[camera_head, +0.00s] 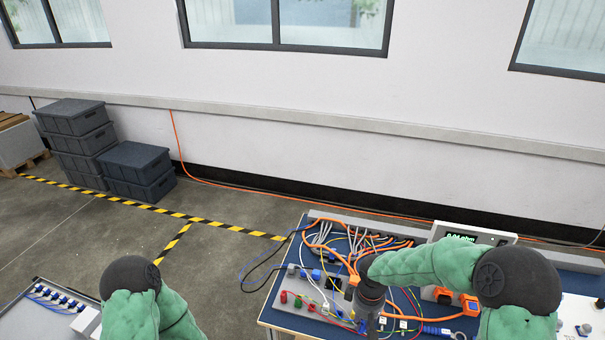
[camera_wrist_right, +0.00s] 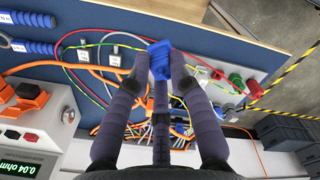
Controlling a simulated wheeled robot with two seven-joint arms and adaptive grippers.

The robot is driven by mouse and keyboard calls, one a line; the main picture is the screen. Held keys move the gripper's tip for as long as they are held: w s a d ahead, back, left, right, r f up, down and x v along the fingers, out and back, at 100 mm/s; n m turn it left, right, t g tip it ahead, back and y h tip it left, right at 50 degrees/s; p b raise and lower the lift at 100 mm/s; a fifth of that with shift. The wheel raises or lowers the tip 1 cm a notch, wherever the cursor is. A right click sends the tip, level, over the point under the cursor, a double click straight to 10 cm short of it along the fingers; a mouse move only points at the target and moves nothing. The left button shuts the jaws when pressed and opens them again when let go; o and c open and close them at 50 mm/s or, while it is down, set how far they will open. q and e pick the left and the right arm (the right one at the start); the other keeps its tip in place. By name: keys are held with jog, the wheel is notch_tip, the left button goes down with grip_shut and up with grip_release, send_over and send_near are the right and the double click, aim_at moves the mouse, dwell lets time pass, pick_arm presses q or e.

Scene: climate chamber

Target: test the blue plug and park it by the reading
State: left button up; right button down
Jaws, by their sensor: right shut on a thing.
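My right gripper (camera_wrist_right: 158,80) is shut on the blue plug (camera_wrist_right: 160,54), which sticks out past the fingertips above the blue board. In the head view the right gripper (camera_head: 366,312) points down over the front of the board, and I cannot make out the held plug there. The meter (camera_head: 490,233) at the back of the board reads about 0.04 ohm; its display (camera_wrist_right: 22,140) also shows in the right wrist view. Red and green sockets (camera_wrist_right: 236,80) sit on a grey strip beside the plug, apart from it. The left gripper is out of view below the picture.
Orange, white and coloured cables (camera_head: 335,245) cross the board. Orange connectors (camera_head: 443,296) and a blue-handled tool (camera_head: 437,331) lie right of the right gripper. A grey tray table (camera_head: 45,310) stands at the lower left. Dark crates (camera_head: 138,165) stand by the wall.

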jog(key=w+a+n+p, duration=0.2)
jog(key=w+n+p, duration=0.45)
jog(key=n, duration=0.75)
jog(key=w+a+n+p, duration=0.2)
jog(key=w+n+p, duration=0.4)
jog(key=n, duration=0.8)
jog(key=f+b, duration=0.2)
jog(key=f, duration=0.1)
jog(key=f+b, duration=0.2)
jog(key=f, duration=0.1)
jog(key=f+b, duration=0.2)
jog(key=f, duration=0.1)
jog(key=shift+s+a+b, duration=0.25)
jog(key=shift+s+b, duration=0.1)
jog(key=shift+n, duration=1)
jog(key=shift+f, duration=0.15)
jog(key=shift+f+b, duration=0.5)
jog(key=shift+b, duration=0.1)
